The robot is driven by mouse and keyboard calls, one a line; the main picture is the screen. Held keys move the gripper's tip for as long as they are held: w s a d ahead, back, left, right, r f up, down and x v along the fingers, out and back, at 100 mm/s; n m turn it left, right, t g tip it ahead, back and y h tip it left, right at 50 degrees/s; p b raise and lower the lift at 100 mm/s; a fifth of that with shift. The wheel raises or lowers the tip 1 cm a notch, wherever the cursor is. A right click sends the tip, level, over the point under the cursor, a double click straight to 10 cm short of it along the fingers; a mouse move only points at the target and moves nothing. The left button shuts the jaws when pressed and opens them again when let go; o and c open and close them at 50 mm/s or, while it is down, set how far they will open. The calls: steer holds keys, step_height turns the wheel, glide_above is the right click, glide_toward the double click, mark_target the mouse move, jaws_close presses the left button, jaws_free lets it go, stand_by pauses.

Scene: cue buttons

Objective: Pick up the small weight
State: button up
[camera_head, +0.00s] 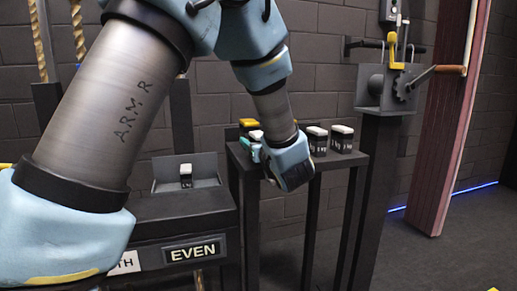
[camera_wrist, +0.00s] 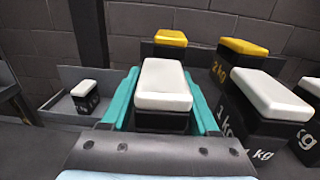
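Small weights with white tops and dark bodies stand on a dark stand (camera_head: 307,163). One white-topped weight (camera_wrist: 164,87) lies between the teal fingers of my gripper (camera_wrist: 164,100) in the wrist view. The fingers flank it closely on both sides; I cannot tell whether they press on it. In the head view my gripper (camera_head: 258,149) is low at the stand's left part, and my wrist hides much of that weight. Two more white-topped weights, marked 1 kg (camera_wrist: 262,120), stand to the right; they also show in the head view (camera_head: 317,141).
Yellow-topped weights, one marked 2 kg (camera_wrist: 228,64), stand behind. Another white-topped weight (camera_head: 186,176) sits in a grey tray (camera_head: 207,170) on a cabinet with an EVEN sign (camera_head: 195,251). A crank device (camera_head: 392,88) on a post is at the right. Brick wall is behind.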

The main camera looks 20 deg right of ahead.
jaws_close()
stand_by(0.9)
steer(key=shift+r, duration=0.15)
